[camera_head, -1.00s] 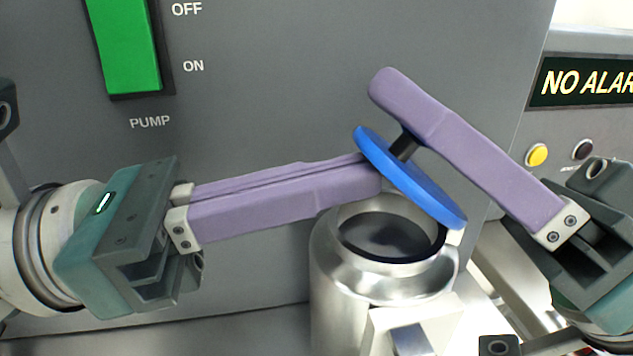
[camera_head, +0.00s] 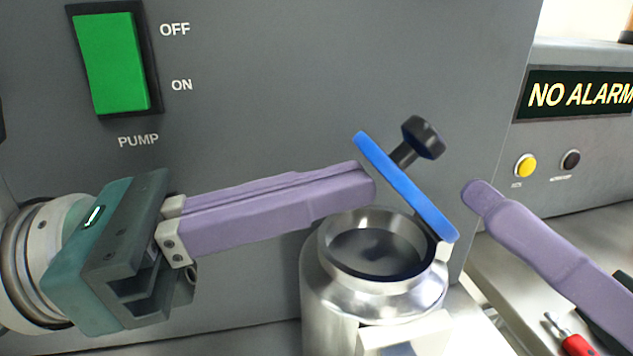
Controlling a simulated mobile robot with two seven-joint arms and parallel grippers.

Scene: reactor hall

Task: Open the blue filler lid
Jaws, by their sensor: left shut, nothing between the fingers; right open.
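The blue filler lid (camera_head: 405,188) stands steeply tilted above the metal filler neck (camera_head: 335,270), its lower edge at the neck's right side. Its black knob (camera_head: 424,138) points up and right. The dark round opening of the neck shows below. My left gripper (camera_head: 368,183) is shut and empty, with its fingertips at the lid's left underside, above the opening; I cannot tell whether they touch it. My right gripper (camera_head: 478,194) is open, right of the lid and apart from the knob. Only one of its fingers shows clearly; the rest is out of view.
A grey panel behind carries a green pump switch (camera_head: 112,62). At right is a console with a "NO ALARM" display (camera_head: 580,94), a yellow button (camera_head: 526,165) and a dark button (camera_head: 571,160). A red-handled tool (camera_head: 575,344) lies at the lower right.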

